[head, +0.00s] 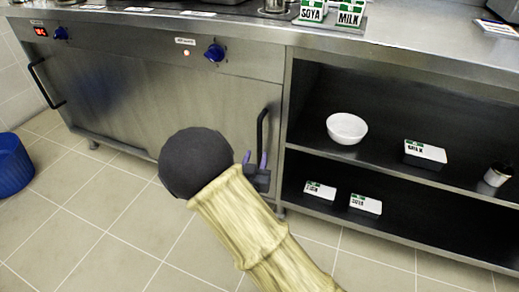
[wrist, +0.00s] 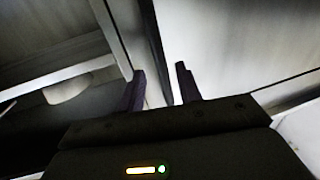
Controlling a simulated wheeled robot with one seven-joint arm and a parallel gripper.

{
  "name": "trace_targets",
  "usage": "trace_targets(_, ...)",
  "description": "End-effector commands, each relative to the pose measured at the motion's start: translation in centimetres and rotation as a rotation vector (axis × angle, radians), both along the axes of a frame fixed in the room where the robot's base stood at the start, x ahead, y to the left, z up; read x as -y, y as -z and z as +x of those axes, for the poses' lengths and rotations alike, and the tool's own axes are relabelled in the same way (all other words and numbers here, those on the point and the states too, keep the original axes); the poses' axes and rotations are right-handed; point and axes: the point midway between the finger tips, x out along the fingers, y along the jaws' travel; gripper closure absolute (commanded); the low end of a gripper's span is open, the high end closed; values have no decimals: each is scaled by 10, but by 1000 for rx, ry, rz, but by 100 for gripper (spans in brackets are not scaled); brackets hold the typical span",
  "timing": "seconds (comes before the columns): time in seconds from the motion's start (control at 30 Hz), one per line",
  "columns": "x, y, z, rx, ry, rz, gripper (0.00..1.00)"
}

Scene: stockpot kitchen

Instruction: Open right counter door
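The right counter door (head: 225,105) is a brushed-steel panel that looks shut. Its black vertical bar handle (head: 262,122) is near the door's right edge. My gripper (head: 255,159) is at the lower end of this handle, with its two purple fingers apart. In the wrist view, my gripper (wrist: 161,88) also shows two dark fingers apart. A dark bar, likely the handle, runs between or behind them. I cannot tell whether the fingers touch it. My forearm and wrist hide the door's lower part in the head view.
The left door handle (head: 46,84) is at the far left. A blue bin (head: 14,158) stands on the tiled floor, which is otherwise clear.

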Motion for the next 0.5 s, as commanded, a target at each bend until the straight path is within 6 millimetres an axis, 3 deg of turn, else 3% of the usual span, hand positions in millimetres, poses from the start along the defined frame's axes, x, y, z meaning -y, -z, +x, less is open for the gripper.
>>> trace_targets(0.3, 8, 2, 52, 2, 1, 2, 65)
trace_targets(0.5, 10, 0, 63, 1, 1, 1, 65)
